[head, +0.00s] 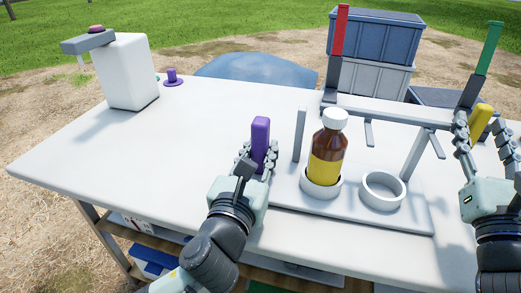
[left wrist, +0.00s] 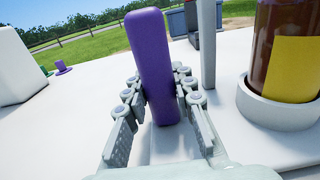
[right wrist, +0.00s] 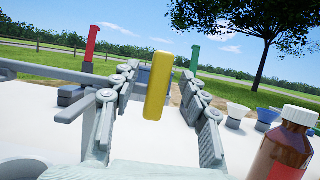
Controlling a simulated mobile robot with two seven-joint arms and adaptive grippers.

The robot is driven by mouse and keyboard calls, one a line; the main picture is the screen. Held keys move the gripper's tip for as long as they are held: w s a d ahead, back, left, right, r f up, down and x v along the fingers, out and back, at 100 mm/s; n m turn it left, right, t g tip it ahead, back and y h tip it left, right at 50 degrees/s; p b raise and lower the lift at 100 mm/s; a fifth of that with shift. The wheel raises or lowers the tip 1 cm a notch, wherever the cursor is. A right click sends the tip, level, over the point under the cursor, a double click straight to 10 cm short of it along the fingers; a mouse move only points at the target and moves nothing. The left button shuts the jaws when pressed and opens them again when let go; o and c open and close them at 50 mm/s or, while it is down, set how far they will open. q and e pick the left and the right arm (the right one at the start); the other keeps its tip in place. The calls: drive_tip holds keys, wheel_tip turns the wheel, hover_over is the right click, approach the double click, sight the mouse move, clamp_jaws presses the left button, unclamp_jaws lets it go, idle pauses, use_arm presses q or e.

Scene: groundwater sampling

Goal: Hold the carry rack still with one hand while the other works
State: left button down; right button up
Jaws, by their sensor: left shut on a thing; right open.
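The pale grey carry rack (head: 410,221) lies on the table, with two ring holders. A brown bottle (head: 328,150) with a yellow label and white cap stands upright in its left ring; the right ring (head: 383,191) is empty. My left gripper (head: 262,158) is shut on the upright purple handle (head: 261,135) at the rack's left side; the handle fills the jaws in the left wrist view (left wrist: 152,60). My right gripper (head: 481,130) is open around a yellow handle (head: 481,119), with a finger on either side and gaps showing in the right wrist view (right wrist: 158,85).
A grey frame (head: 400,112) stands behind the rack, near a red post (head: 341,30) and a green post (head: 488,48). A white pump container (head: 130,75) stands far left. Another brown bottle (right wrist: 285,150) is near my right gripper. The table's left middle is clear.

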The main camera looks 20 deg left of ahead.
use_arm(q)
drive_tip(key=shift+r, duration=0.1)
use_arm(e)
drive_tip(key=v, duration=1.2)
drive_tip(key=shift+w, duration=0.1)
use_arm(q)
drive_tip(key=c, duration=1.2)
unclamp_jaws()
